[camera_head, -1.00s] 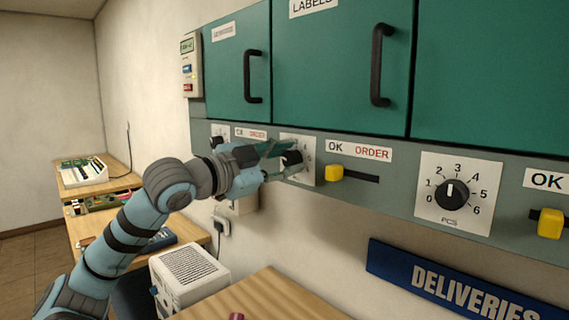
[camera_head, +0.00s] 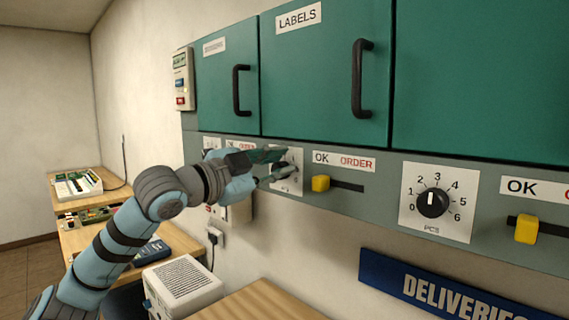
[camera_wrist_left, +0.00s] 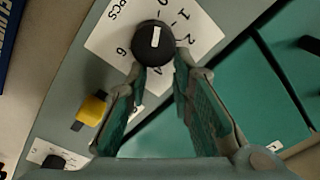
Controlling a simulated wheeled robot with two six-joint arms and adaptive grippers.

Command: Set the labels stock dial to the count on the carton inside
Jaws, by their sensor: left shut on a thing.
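The labels cabinet (camera_head: 307,75) has a closed green door, so no carton shows. Its stock dial, a white plate (camera_head: 291,186) with a black knob, is on the grey rail below. My left gripper (camera_head: 280,163) is at this dial and hides the knob in the head view. In the left wrist view its fingers (camera_wrist_left: 156,80) are shut on the sides of the black knob (camera_wrist_left: 153,55). The knob's white mark runs nearly up the picture, toward the 0–1 side of the scale; the exact number is unclear. My right gripper is not in view.
Right of the dial is a yellow OK/ORDER slider (camera_head: 320,183). A blue DELIVERIES sign (camera_head: 400,282) hangs below. A white box (camera_head: 182,283) stands below my arm.

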